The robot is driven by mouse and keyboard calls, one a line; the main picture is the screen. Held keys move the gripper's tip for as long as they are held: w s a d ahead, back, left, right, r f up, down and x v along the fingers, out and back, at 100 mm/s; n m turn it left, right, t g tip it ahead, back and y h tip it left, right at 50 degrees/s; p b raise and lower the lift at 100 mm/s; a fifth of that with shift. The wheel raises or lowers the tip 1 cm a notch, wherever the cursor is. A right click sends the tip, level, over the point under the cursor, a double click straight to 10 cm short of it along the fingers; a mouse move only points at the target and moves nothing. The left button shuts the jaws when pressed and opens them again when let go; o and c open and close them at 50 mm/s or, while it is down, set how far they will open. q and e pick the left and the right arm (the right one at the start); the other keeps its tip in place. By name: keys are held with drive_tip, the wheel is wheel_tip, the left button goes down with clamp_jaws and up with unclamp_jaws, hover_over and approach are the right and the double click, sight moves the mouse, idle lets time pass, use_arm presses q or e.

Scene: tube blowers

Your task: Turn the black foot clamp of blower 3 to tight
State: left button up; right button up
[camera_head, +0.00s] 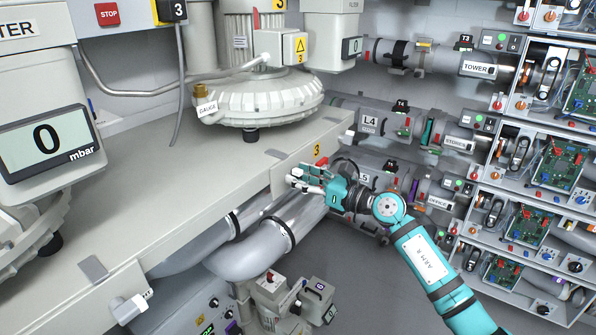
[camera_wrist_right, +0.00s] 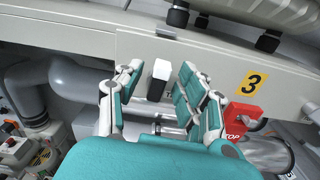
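Blower 3 (camera_head: 262,98) is a pale ribbed housing on the bench, with a black foot (camera_head: 250,135) under its front. In the right wrist view, black feet (camera_wrist_right: 178,16) show along the top edge. A white-capped block with a black lower part (camera_wrist_right: 158,72) sits at the bench's front face, seen between the fingers of my right gripper (camera_wrist_right: 158,88). The fingers are spread, with gaps on both sides of it; contact is not visible. In the head view my right gripper (camera_head: 303,182) is at the front face, below the yellow 3 label (camera_head: 317,150). My left gripper is not in view.
Grey pipes (camera_head: 270,240) run below the bench (camera_head: 170,190). Valve lines and racks (camera_head: 540,160) stand to the right. The bench top left of blower 3 is largely clear.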

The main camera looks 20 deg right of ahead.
drive_tip(key=shift+w+a, duration=0.4)
drive_tip(key=shift+w, duration=0.05)
clamp_jaws()
